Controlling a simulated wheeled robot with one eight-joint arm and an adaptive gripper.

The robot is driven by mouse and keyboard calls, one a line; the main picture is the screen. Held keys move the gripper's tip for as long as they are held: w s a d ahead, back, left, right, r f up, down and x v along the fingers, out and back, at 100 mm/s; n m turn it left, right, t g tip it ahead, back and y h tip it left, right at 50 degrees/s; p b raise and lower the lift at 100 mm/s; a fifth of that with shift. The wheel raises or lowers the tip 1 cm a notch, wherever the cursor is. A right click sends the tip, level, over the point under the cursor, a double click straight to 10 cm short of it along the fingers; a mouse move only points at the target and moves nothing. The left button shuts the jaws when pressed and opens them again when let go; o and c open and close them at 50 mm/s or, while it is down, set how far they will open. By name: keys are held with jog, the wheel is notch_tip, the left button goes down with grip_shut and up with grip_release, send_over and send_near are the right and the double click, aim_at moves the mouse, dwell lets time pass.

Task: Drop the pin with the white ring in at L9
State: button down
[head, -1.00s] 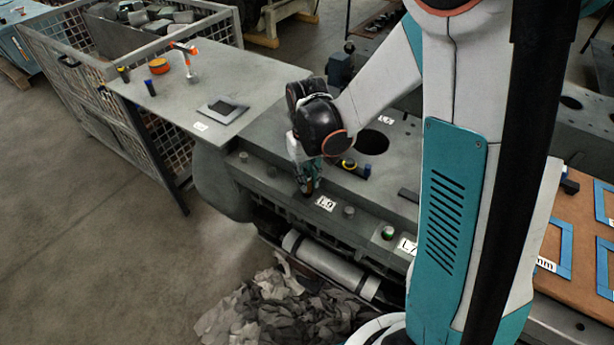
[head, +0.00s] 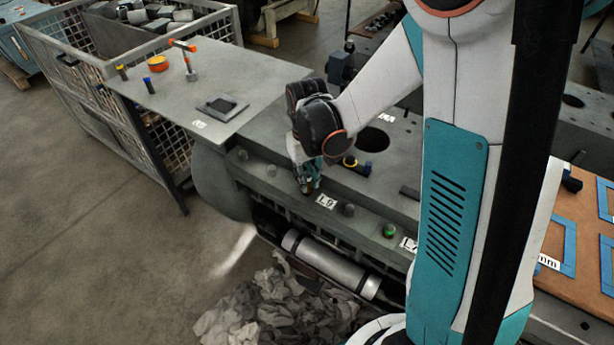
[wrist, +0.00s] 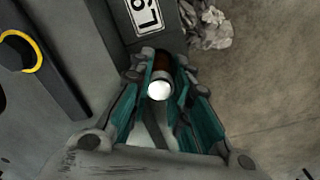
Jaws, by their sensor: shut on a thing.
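My gripper (head: 308,187) is low over the front ledge of the grey engine block, just left of the L9 label (head: 326,202). In the wrist view my gripper (wrist: 159,68) is shut on a pin (wrist: 160,88) with a bright white round end and a brown part beyond it. The pin points away from the wrist camera, between the fingertips. The L9 label also shows in the wrist view (wrist: 145,14), beside the fingertips. The hole at L9 is hidden under the gripper, and I cannot tell whether the pin's tip is in it.
A grey plug (head: 348,210) and a green-topped one (head: 389,230) stand along the ledge to the right. A side table (head: 215,75) holds a hammer and small parts. Crumpled rags (head: 275,308) lie on the floor.

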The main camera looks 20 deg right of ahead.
jog(key=shift+f+b, duration=0.95)
jog(key=shift+f, duration=0.25)
jog(key=shift+f, duration=0.1)
jog(key=shift+f+b, duration=0.3)
jog(key=shift+b, duration=0.15)
jog(key=c, duration=1.4)
grip_release()
jog(key=shift+r, duration=0.2)
jog(key=shift+r+p, duration=0.5)
jog(key=shift+o, duration=0.9)
jog(key=shift+d+r+p, duration=0.1)
jog(key=shift+r+p, duration=0.25)
jog(key=shift+r, duration=0.15)
jog(key=shift+r+p, duration=1.6)
jog(key=shift+r, duration=0.8)
